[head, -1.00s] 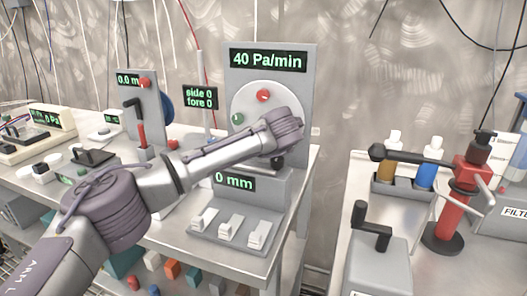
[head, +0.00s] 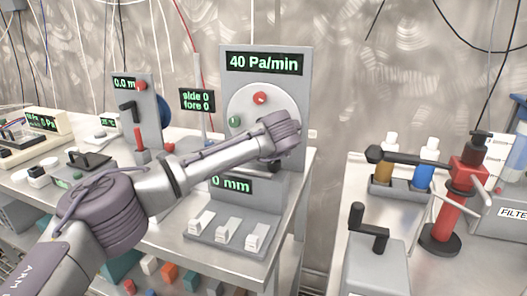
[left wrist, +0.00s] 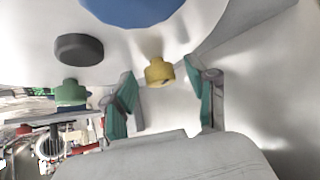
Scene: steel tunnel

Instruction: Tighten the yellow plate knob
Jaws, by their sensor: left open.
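The yellow plate knob (left wrist: 159,72) shows in the left wrist view on the pale plate. In the head view it is hidden behind my left arm. My left gripper (left wrist: 160,78) is open, with one teal-padded finger on each side of the knob; a gap shows on both sides, and I cannot tell the depth. In the head view my gripper is hidden by the wrist. The display (head: 265,63) above reads 40 Pa/min. My right gripper is not in view.
In the left wrist view a dark round knob (left wrist: 79,49), a green knob (left wrist: 70,93) and a large blue rounded part (left wrist: 133,8) are close by. A 0 mm block (head: 262,192) and a three-switch panel (head: 229,229) stand below. A red stand (head: 448,205) is at right.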

